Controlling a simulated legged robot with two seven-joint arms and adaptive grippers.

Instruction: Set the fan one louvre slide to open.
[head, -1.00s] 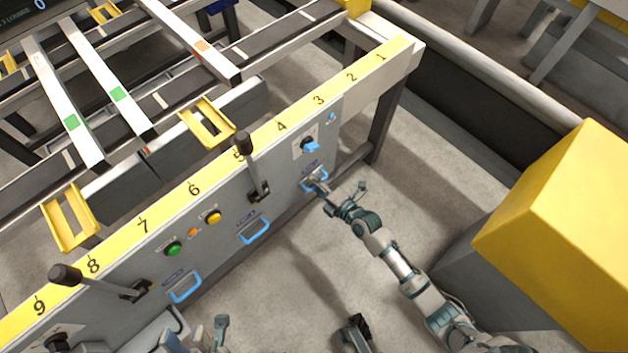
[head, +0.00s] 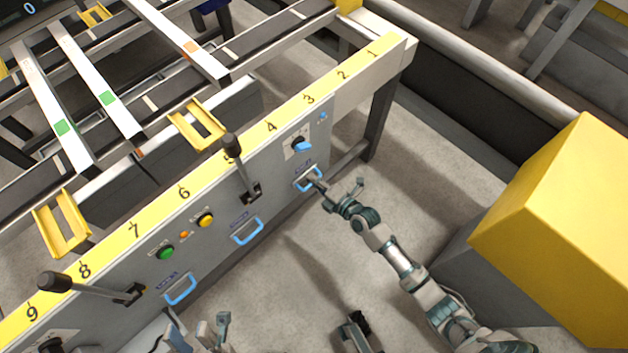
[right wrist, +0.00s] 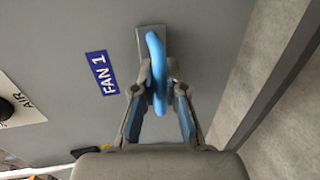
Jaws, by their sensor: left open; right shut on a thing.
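The fan one slide shows a blue loop handle (right wrist: 157,60) beside a blue "FAN 1" label (right wrist: 101,73) in the right wrist view. In the head view the same handle (head: 299,184) is low on the grey panel, at its right end. My right gripper (right wrist: 158,88) is shut on this handle, with one finger on each side of it; it also shows in the head view (head: 317,186). The slide plate behind is mostly hidden. My left gripper (head: 214,335) is open and empty at the bottom edge of the head view, partly cut off.
Two more blue handles (head: 247,231) (head: 180,289) sit further left on the panel. Above are black-knobbed levers (head: 233,146) (head: 55,282), a green button (head: 166,252), a yellow button (head: 205,220) and a blue knob (head: 302,146). A yellow-topped box (head: 560,220) stands right of my right arm.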

